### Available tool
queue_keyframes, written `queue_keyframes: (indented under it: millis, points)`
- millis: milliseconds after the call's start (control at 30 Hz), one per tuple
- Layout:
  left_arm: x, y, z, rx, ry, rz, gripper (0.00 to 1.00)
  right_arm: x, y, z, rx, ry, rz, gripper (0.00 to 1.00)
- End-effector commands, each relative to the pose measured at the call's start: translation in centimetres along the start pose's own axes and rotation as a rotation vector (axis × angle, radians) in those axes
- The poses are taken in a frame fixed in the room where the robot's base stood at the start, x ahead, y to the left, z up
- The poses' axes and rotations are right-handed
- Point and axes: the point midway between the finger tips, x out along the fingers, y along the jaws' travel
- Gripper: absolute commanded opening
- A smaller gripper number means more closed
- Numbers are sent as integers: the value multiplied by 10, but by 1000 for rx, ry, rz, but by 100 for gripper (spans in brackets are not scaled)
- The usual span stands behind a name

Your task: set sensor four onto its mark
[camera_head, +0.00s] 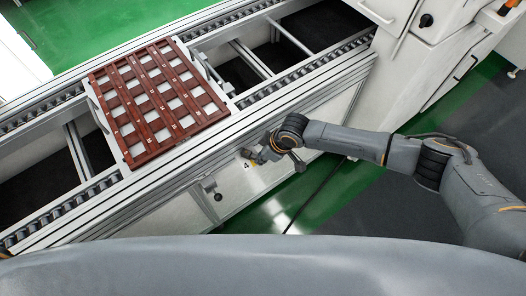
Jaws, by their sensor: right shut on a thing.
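My right gripper (260,154) reaches in from the right and hangs in front of the conveyor's near side, below the tray's right corner. It is shut on a small pale piece marked 4, sensor four (246,167), which is mostly hard to make out at this size. A red-brown slatted tray (128,128) lies on the conveyor, with rows of pale square openings and small light marks on its slats. Which mark belongs to sensor four cannot be told. My left gripper is not in view.
The conveyor's near rail (150,185) runs diagonally between my right gripper and the tray. A small dark fitting (209,186) sits on the conveyor's front side. A white cabinet (400,70) stands at the upper right. The conveyor's right stretch holds no tray.

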Motion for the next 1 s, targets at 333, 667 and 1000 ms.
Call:
queue_keyframes:
  millis: [333, 667, 1000]
  points:
    - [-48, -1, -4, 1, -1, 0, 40, -4, -16, -4, 241, -2, 93, 0]
    - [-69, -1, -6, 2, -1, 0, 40, 0, -25, -6, 423, -1, 171, 0]
    - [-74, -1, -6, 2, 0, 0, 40, 2, -27, -7, 490, 0, 203, 0]
